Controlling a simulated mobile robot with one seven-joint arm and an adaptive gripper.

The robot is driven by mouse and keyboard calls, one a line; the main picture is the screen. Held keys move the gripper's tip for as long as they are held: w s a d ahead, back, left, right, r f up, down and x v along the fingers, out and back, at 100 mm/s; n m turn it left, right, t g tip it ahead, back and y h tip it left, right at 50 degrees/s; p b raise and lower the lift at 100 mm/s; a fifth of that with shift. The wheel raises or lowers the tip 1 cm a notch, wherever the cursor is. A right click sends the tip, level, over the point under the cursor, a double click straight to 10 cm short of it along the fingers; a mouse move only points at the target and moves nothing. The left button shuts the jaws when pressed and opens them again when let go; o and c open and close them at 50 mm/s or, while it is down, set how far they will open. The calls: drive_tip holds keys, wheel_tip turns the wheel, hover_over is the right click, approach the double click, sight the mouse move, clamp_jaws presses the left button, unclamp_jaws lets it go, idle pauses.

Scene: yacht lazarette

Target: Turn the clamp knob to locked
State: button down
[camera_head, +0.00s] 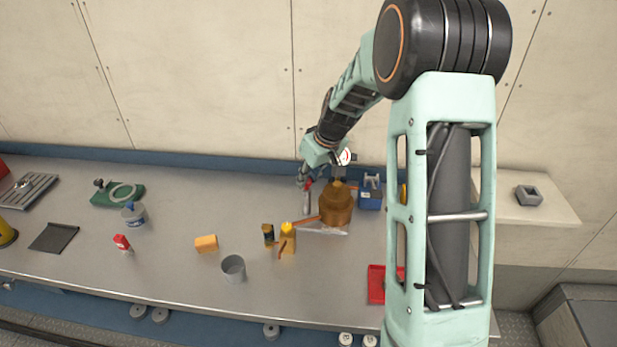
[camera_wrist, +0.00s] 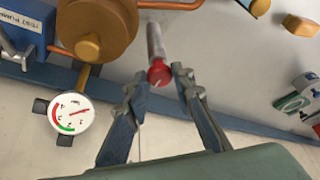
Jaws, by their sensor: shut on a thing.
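A grey cylindrical piece with a red end (camera_wrist: 159,72) stands beside the brass vessel; it also shows in the head view (camera_head: 307,202). It may be the clamp knob, but I cannot tell, and no locked mark is readable. My gripper (camera_wrist: 160,84) has its fingers on either side of the red end, shut on it; the exact contact is unclear. In the head view my gripper (camera_head: 304,180) is small, just left of the vessel. The brass vessel (camera_head: 336,203) stands on the bench. A round gauge (camera_wrist: 71,118) with red and green arcs is beside it.
A blue test pump box (camera_head: 370,198) stands right of the vessel. A grey cup (camera_head: 233,268), an orange block (camera_head: 206,243) and a red-capped bottle (camera_head: 122,243) stand left on the bench. A green fixture (camera_head: 117,193) lies further left. The wall is close behind.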

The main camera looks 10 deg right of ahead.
drive_tip(key=shift+m, duration=0.3)
drive_tip(key=m, duration=0.1)
drive_tip(key=m+h, duration=0.1)
drive_tip(key=shift+s+a+m+b, duration=0.1)
drive_tip(key=shift+a+m+b, duration=0.1)
drive_tip(key=shift+m+b, duration=0.15)
drive_tip(key=m+h, duration=0.2)
drive_tip(key=m, duration=0.2)
drive_tip(key=shift+a+p, duration=0.2)
drive_tip(key=shift+p, duration=0.15)
drive_tip(key=m, duration=0.2)
drive_tip(key=m+h, duration=0.1)
drive_tip(key=m, duration=0.2)
drive_tip(key=shift+h+p, duration=0.3)
drive_tip(key=shift+p, duration=0.1)
drive_tip(key=shift+w+a+m+g+h, duration=0.1)
drive_tip(key=shift+m+g+h, duration=0.25)
drive_tip(key=shift+m, duration=0.75)
drive_tip(key=shift+w+a+m+g+h, duration=0.15)
drive_tip(key=shift+m+g, duration=0.3)
drive_tip(key=shift+m, duration=0.6)
drive_tip(key=c, duration=1.7)
unclamp_jaws()
drive_tip(key=shift+o, duration=0.2)
drive_tip(key=shift+d, duration=0.1)
